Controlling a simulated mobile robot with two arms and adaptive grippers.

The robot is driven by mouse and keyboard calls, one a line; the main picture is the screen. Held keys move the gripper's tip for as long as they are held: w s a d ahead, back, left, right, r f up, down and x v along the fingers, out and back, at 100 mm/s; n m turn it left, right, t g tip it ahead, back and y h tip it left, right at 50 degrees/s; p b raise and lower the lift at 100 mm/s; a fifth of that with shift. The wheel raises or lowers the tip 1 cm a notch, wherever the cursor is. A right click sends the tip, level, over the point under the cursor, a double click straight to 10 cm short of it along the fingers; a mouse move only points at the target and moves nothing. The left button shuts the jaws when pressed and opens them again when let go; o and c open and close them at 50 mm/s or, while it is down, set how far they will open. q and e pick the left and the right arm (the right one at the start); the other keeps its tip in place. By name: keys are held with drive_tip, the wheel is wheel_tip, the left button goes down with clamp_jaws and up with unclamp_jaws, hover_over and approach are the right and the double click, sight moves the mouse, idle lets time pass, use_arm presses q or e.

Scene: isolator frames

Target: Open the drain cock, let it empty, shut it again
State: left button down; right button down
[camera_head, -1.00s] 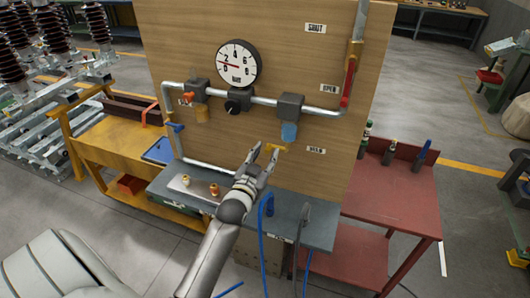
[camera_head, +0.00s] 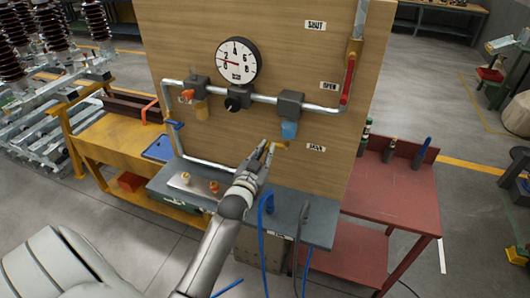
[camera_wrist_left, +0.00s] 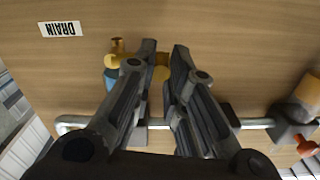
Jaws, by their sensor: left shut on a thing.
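The yellow drain cock (camera_head: 281,145) sits on the wooden panel just below a blue filter bowl (camera_head: 289,130). In the left wrist view the brass-yellow cock (camera_wrist_left: 113,60) shows left of the fingers, with part of its yellow handle (camera_wrist_left: 160,74) between the fingertips. My left gripper (camera_head: 267,147) reaches up to it from below and is shut on that handle; it also shows in the left wrist view (camera_wrist_left: 162,58). The fingers hide part of the handle. A white DRAIN label (camera_wrist_left: 60,29) is beside the cock, upside down in this view. My right gripper is not in view.
A round gauge (camera_head: 237,61), grey pipes and a red lever (camera_head: 348,80) are on the panel (camera_head: 185,35). Below is a grey shelf (camera_head: 318,232) with two small brass fittings and blue and grey hoses. A red bench (camera_head: 400,200) stands to the right.

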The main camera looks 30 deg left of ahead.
use_arm(q)
drive_tip(key=shift+f, duration=0.1)
drive_tip(key=w+d+f+n, duration=0.1)
drive_tip(key=d+f+n, duration=0.3)
drive_tip(key=n, duration=1.4)
drive_tip(key=shift+d+f+b, duration=0.35)
drive_tip(key=shift+d+b, duration=0.1)
drive_tip(key=shift+d, duration=0.05)
drive_tip(key=c, duration=1.4)
unclamp_jaws()
drive_tip(key=shift+w, duration=0.15)
drive_tip(key=shift+s+d, duration=0.15)
drive_tip(key=shift+s, duration=0.05)
drive_tip(key=v, duration=1.1)
drive_tip(key=shift+s+d, duration=0.15)
drive_tip(key=shift+s, duration=0.2)
drive_tip(key=shift+f, duration=0.1)
